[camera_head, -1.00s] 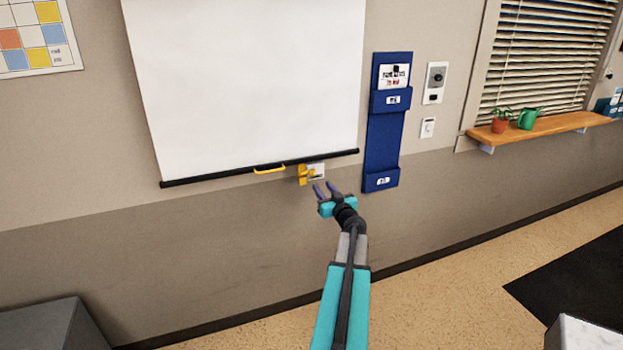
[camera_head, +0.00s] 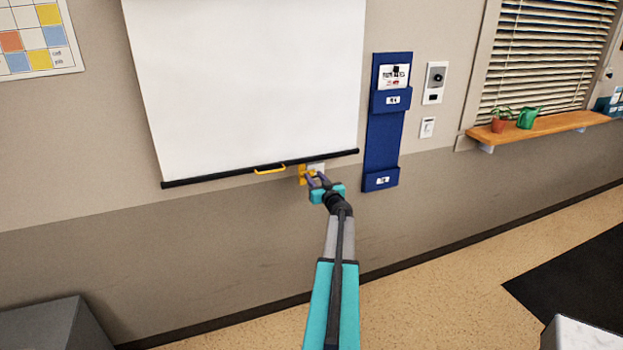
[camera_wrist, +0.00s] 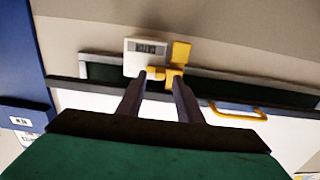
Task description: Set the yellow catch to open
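The yellow catch (camera_head: 302,172) is on the wall just under the lower bar of the white screen. In the wrist view the catch (camera_wrist: 180,54) has an upright yellow plate and a short yellow arm reaching sideways across a small white label plate (camera_wrist: 147,48) with dark lettering, too small to read. My gripper (camera_head: 317,176) is at the catch, its fingers apart. In the wrist view my gripper (camera_wrist: 158,82) is open, with the yellow arm in line with the gap between the fingertips. Contact cannot be told.
The white screen (camera_head: 250,80) hangs above, with a yellow pull handle (camera_head: 270,170) on its bar, left of the catch. A blue wall holder (camera_head: 384,140) is close on the right. A shelf (camera_head: 540,127) with a plant is farther right. The wall below is bare.

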